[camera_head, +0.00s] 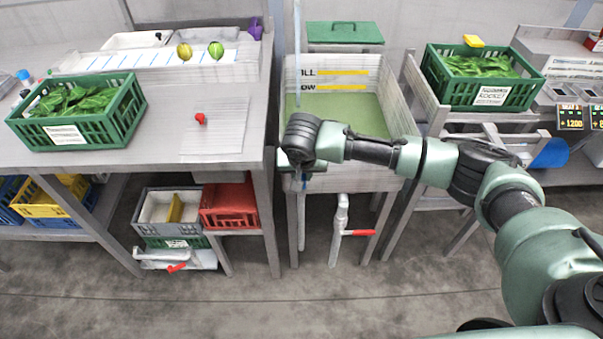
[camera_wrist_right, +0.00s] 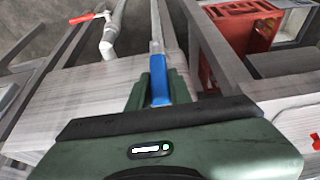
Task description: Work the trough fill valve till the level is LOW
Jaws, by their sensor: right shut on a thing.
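The wash trough (camera_head: 395,112) stands in the middle of the head view, with greenish water (camera_head: 365,115) in it. Its back wall carries two yellow marks, an upper one partly read as "ILL" and a lower LOW mark (camera_head: 343,88). The water's back edge shows close below the lower mark. My right gripper (camera_head: 301,168) is at the trough's front left corner. In the right wrist view the gripper (camera_wrist_right: 157,88) is shut on the blue valve handle (camera_wrist_right: 158,80), on a pale vertical pipe (camera_wrist_right: 155,35). My left gripper is not in view.
A red-handled valve (camera_head: 358,232) sits on the white pipe under the trough; it also shows in the right wrist view (camera_wrist_right: 90,17). Green crates of leaves stand on the left table (camera_head: 75,115) and right stand (camera_head: 485,85). A red crate (camera_head: 230,205) is on the lower shelf.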

